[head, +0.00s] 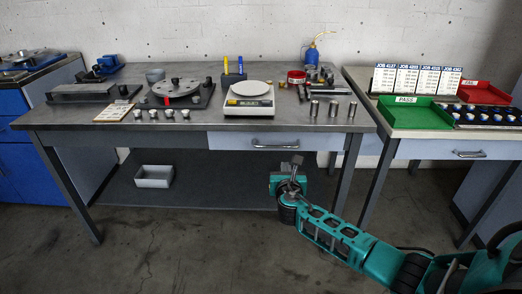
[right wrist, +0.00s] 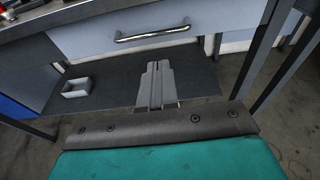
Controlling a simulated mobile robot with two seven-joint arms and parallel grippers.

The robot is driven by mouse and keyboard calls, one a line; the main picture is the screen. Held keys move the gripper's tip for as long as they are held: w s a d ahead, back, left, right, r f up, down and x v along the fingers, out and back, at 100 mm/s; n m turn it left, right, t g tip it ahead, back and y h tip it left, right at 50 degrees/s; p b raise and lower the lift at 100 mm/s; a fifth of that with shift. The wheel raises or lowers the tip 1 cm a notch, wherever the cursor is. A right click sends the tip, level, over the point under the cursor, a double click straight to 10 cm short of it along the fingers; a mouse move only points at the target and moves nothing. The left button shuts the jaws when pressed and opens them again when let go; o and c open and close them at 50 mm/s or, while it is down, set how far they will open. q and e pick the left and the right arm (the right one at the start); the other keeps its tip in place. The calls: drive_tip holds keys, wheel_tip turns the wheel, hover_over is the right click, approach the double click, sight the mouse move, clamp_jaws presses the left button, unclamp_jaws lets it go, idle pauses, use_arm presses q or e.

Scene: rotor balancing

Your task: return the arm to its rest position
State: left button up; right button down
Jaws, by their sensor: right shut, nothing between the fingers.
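My right arm, teal and black, comes in from the lower right in the head view. Its gripper (head: 296,160) is in front of the workbench, below the tabletop edge and near the drawer. In the right wrist view the two grey fingers of this gripper (right wrist: 158,68) are together, with nothing between them. They point toward the bench's lower shelf and the drawer front, and appear apart from both. My left gripper is not in the head view.
The workbench (head: 180,133) has a drawer (head: 265,141) with a metal handle. It carries a balancing device (head: 176,90), a white scale (head: 249,100) and metal cylinders (head: 333,108). A side table at right holds a green PASS tray (head: 405,123) and red tray (head: 483,95). A bin (head: 154,176) sits below.

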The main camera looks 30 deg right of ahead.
drive_tip(key=s+a+f+m+g+y+p, duration=0.25)
drive_tip(key=s+a+f+m+y, duration=0.45)
drive_tip(key=s+a+m, duration=0.5)
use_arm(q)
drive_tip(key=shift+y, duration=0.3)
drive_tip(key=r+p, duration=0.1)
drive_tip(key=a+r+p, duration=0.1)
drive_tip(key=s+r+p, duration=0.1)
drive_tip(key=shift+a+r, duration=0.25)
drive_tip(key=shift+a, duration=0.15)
use_arm(e)
drive_tip(key=s+a+r+m+y, duration=0.3)
drive_tip(key=s+a+m, duration=0.7)
drive_tip(key=s+m, duration=0.5)
drive_tip(key=shift+a, duration=0.15)
drive_tip(key=shift+r, duration=0.1)
